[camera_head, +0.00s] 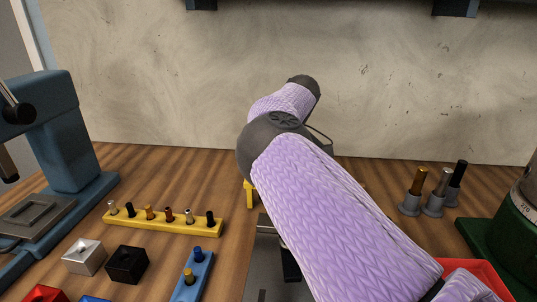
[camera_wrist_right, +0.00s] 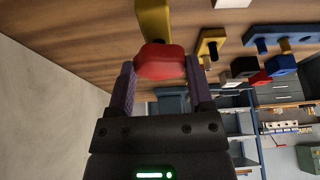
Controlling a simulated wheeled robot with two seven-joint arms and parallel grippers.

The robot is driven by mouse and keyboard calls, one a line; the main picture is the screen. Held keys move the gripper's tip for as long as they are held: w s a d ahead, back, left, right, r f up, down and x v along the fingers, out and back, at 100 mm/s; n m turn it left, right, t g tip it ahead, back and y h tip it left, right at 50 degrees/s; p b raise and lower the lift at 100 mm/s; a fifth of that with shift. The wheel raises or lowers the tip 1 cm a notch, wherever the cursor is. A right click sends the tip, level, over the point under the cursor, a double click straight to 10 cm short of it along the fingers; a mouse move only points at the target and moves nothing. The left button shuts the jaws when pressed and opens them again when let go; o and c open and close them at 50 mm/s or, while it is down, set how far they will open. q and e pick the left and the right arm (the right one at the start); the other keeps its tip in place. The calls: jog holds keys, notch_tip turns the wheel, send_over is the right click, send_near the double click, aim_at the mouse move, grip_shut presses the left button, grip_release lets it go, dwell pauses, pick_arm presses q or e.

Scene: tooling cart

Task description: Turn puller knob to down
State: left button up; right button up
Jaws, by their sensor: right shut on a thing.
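In the right wrist view, a red knob (camera_wrist_right: 160,63) sits at the end of a yellow puller (camera_wrist_right: 153,22). My right gripper (camera_wrist_right: 160,66) has a purple finger on each side of the knob and is shut on it. In the head view my purple right arm crosses the middle and hides the knob and the gripper. Only a small yellow part (camera_head: 250,194), seemingly of the puller, shows at the arm's left edge. The knob's turn direction cannot be read. My left gripper is in neither view.
A yellow rack (camera_head: 165,223) of pegs, a silver block (camera_head: 84,257), a black block (camera_head: 127,264) and a blue peg rack (camera_head: 194,274) lie left of my arm. A blue press (camera_head: 68,140) stands far left. Grey-based pegs (camera_head: 434,203) and a red tray (camera_head: 480,272) are right.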

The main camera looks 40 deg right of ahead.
jog(key=shift+n+g+y, duration=0.3)
jog(key=shift+n, duration=0.9)
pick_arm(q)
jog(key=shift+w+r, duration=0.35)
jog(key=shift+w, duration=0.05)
pick_arm(e)
jog(key=shift+w+d+n+g, duration=0.1)
jog(key=shift+n+g, duration=0.2)
jog(key=shift+n, duration=0.6)
jog(key=o, duration=1)
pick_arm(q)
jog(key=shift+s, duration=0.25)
pick_arm(e)
jog(key=shift+o, duration=1.3)
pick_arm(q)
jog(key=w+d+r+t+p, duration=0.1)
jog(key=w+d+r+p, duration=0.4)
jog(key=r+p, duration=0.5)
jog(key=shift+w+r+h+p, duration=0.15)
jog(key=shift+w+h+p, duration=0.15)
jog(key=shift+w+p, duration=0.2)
pick_arm(e)
jog(key=v, duration=1.2)
jog(key=shift+d, duration=0.2)
